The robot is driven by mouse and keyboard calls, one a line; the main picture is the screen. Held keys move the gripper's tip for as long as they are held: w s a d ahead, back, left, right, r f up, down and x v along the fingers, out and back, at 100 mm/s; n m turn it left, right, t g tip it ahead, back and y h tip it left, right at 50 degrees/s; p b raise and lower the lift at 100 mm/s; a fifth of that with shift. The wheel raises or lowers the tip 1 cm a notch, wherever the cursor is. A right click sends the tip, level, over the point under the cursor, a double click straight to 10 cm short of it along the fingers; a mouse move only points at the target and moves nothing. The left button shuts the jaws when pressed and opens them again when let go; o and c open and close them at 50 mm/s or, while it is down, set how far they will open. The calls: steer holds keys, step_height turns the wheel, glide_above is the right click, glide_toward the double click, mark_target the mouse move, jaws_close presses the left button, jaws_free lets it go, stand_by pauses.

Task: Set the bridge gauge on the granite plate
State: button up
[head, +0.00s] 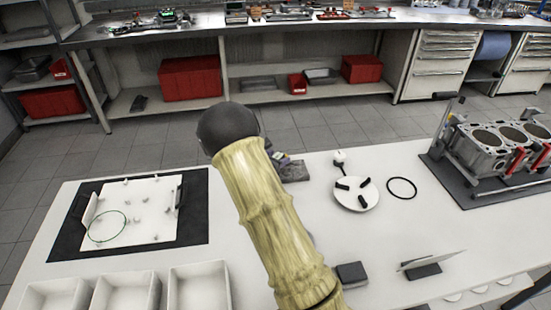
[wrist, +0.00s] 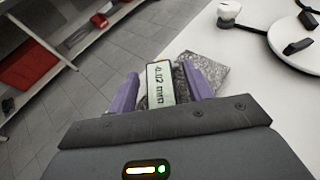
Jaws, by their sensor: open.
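The bridge gauge (wrist: 160,84) shows in the wrist view as a small block with a pale face and dark lettering. It lies between the two purple fingers of my gripper (wrist: 162,78), which is open. The granite plate (wrist: 210,74) is a speckled grey slab directly behind and below the gauge. The gauge appears to rest on the plate, but its underside is hidden. In the head view, the granite plate (head: 296,172) sits near the table's far edge, partly covered by my arm. My arm also hides most of the gripper and gauge there.
A white disc (head: 368,197) with black blocks and a black ring (head: 402,188) lie right of the plate. An engine block (head: 485,150) stands far right. A white tray (head: 149,229) on a black mat lies left, with white bins (head: 200,290) in front.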

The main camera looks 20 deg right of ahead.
steer(key=v, duration=1.2)
steer(key=shift+r, duration=0.1)
steer(key=s+d+f+m+g+y, duration=0.1)
steer(key=s+m+g+y, duration=0.15)
steer(key=s+m, duration=0.3)
steer(key=s+d+m+g+y, duration=0.1)
steer(key=s+d+m+g, duration=0.2)
steer(key=s, duration=0.4)
steer(key=s+a+r+m+y, duration=0.2)
steer(key=s+a+m+y, duration=0.5)
steer(key=s+m, duration=0.4)
steer(key=a+m, duration=0.1)
steer(key=m, duration=0.4)
steer(key=shift+r+y, duration=0.35)
steer(key=shift+r, duration=0.05)
steer(key=shift+s+d+t, duration=0.1)
steer(key=shift+s+t, duration=0.15)
